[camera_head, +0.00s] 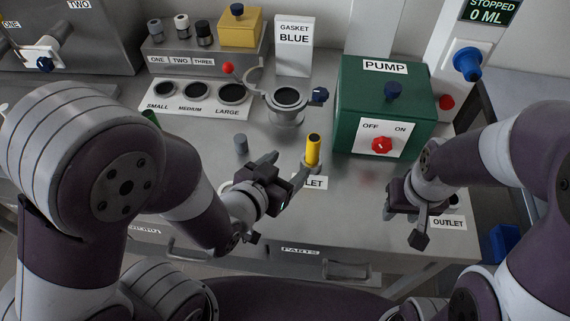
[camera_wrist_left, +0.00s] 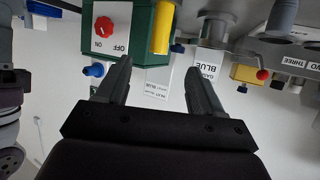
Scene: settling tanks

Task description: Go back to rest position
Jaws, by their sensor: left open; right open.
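My left gripper (camera_head: 284,169) is open, low over the middle of the steel bench, just left of an upright yellow cylinder (camera_head: 313,150) with a dark top. In the left wrist view, which is upside down, the open fingers (camera_wrist_left: 160,65) have nothing between them, and the yellow cylinder (camera_wrist_left: 162,28) shows beyond them. My right gripper (camera_head: 403,224) is open over the bench's right part, beside the OUTLET label (camera_head: 448,222). I see nothing in its jaws. My left arm hides part of the bench's left side.
A green PUMP box (camera_head: 350,90) with a red knob (camera_head: 382,145) stands behind and between the grippers. A metal cup fitting (camera_head: 287,105) stands behind the left gripper. A small grey cylinder (camera_head: 241,144) stands left of it. The SMALL, MEDIUM, LARGE plate (camera_head: 205,107) lies at back left.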

